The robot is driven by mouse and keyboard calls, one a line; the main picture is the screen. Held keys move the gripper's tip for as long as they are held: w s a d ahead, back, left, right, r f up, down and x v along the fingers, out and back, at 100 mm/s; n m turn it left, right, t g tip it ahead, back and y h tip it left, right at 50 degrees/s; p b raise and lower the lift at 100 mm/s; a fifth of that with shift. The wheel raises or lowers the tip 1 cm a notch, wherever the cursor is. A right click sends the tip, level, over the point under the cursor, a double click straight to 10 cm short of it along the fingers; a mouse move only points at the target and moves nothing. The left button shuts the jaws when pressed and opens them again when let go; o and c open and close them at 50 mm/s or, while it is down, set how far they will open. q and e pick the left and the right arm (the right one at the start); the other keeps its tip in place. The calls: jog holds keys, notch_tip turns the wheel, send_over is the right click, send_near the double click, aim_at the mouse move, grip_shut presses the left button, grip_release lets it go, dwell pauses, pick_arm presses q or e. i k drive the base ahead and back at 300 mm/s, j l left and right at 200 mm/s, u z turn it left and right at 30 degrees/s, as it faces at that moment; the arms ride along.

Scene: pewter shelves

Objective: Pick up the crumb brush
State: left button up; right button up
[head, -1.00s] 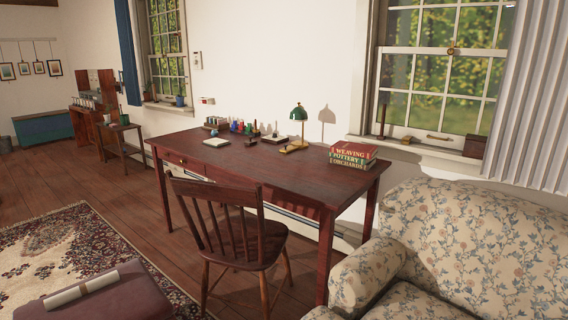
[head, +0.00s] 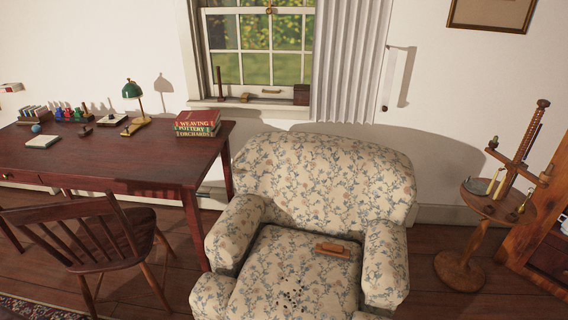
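A small brown wooden brush, which looks like the crumb brush (head: 333,250), lies on the seat of the floral armchair (head: 320,165), toward the right armrest. A patch of dark crumbs (head: 292,291) is scattered on the seat cushion in front of it. Neither of my grippers is in the head view.
A dark red desk (head: 120,160) with a green lamp (head: 132,90) and stacked books (head: 198,123) stands left of the armchair. A wooden chair (head: 85,240) is in front of it. A round pedestal stand (head: 468,225) stands to the right. Floor shows between armchair and stand.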

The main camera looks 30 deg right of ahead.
aim_at(333, 250)
jog(key=z, duration=1.3)
jog(key=l+u, duration=0.1)
jog(key=u, duration=0.95)
jog(key=l+u, duration=0.3)
jog(key=l, duration=0.15)
jog(key=l+u, duration=0.35)
jog(key=k+l+u, duration=0.15)
jog(key=l+u, duration=0.15)
jog(key=l, duration=0.15)
jog(key=k+l+u, duration=0.15)
jog(key=l+u, duration=0.15)
jog(key=k+l+u, duration=0.3)
jog(key=l, duration=0.15)
jog(key=i, duration=0.1)
